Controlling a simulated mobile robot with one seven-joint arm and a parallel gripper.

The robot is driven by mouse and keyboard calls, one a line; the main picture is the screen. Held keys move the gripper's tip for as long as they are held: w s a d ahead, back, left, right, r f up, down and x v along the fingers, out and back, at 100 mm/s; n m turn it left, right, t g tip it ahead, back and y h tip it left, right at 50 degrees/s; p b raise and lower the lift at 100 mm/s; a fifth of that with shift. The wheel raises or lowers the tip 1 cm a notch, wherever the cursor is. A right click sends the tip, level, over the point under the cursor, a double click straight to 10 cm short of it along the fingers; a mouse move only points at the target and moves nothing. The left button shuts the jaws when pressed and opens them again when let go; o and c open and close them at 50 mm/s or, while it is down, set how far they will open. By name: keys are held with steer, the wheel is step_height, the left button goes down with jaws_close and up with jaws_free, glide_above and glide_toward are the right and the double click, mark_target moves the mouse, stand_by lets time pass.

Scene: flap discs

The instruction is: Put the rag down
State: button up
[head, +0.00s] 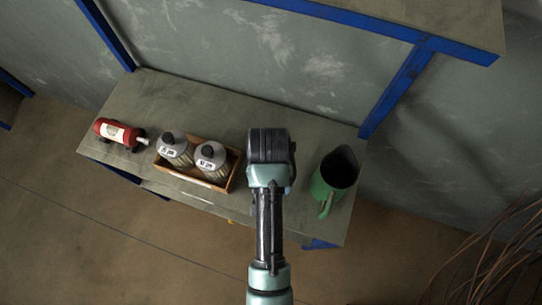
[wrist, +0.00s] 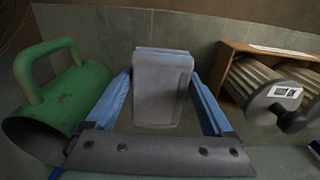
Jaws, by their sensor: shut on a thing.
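The rag (wrist: 163,88) looks like a grey, folded, block-like piece in the wrist view. It sits between the two blue fingers of my gripper (wrist: 163,75), which is shut on it. In the head view my gripper (head: 268,140) is over the shelf (head: 215,110), between the wooden box and the green jug, and the rag is hidden behind it. I cannot tell whether the rag touches the surface.
Left of my gripper, a wooden box (head: 226,186) holds two ribbed grey containers (head: 210,155) with black tops. A red cylinder (head: 115,131) lies farther left. Bare surface shows behind, near the wall.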

step_height(320, 180, down, 8)
steer(key=shift+r, duration=0.2)
steer(key=shift+f+b, duration=0.15)
steer(key=shift+b, duration=0.15)
steer(key=o, duration=1.1)
steer(key=shift+c, duration=0.2)
step_height(320, 180, up, 12)
steer(key=shift+r+p, duration=0.15)
steer(key=shift+p, duration=0.6)
